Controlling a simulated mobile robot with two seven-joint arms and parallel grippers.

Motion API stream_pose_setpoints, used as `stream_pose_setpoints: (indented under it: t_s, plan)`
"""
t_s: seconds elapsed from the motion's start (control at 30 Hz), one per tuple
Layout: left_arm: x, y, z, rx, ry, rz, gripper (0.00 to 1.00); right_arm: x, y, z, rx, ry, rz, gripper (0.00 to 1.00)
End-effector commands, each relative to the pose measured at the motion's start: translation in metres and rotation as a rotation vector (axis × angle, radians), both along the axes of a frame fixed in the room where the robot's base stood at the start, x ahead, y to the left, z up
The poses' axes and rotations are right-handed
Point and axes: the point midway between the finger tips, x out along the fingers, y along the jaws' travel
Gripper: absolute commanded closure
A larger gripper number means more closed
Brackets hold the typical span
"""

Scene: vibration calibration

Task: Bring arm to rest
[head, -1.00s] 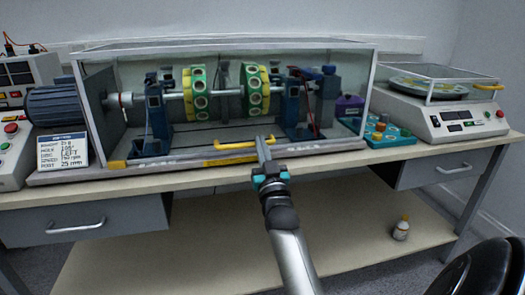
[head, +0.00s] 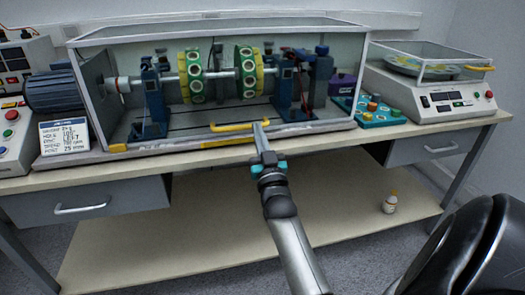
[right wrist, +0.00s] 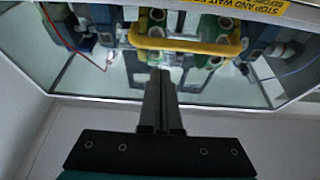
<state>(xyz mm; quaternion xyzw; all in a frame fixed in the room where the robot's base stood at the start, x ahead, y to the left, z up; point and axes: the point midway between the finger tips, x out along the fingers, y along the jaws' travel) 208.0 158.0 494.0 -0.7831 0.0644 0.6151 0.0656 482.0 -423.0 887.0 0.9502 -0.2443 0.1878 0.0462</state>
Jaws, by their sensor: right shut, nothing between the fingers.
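My right arm (head: 292,250) reaches up from the bottom of the head view toward the bench. Its right gripper (head: 258,126) is shut and empty, with the fingertips overlapping the right part of a yellow handle (head: 228,127) on the clear-walled machine enclosure (head: 150,34). In the right wrist view the closed fingers (right wrist: 160,74) point at the enclosure, just below the yellow handle (right wrist: 190,46) in the picture. I cannot tell whether they touch it. My left gripper is not in view.
A motor (head: 52,92) and a written card (head: 64,137) stand left. A teal tray (head: 372,117) and a scale-like device (head: 425,96) stand right.

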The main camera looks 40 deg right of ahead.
Motion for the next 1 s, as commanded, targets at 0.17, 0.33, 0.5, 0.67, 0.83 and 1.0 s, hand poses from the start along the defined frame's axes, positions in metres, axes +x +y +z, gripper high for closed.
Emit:
stream_pose_setpoints:
  t_s: [0.17, 0.33, 0.5, 0.67, 0.83, 1.0]
  plan:
    - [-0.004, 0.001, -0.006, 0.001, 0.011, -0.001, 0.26, -0.020, 0.011, -0.026, 0.000, 0.003, 0.001, 1.00]
    - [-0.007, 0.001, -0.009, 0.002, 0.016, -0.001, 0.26, -0.029, 0.017, -0.039, 0.001, 0.000, 0.000, 1.00]
    - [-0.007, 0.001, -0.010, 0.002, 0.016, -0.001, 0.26, -0.031, 0.018, -0.042, 0.000, -0.002, 0.000, 1.00]
    - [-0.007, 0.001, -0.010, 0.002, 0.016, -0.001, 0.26, -0.031, 0.018, -0.043, 0.000, 0.003, 0.003, 1.00]
    - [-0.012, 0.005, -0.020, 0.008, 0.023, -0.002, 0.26, -0.020, 0.036, -0.086, 0.040, 0.132, 0.060, 1.00]
    - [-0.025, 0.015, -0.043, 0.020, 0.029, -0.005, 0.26, -0.022, 0.085, -0.193, 0.122, 0.447, 0.185, 1.00]
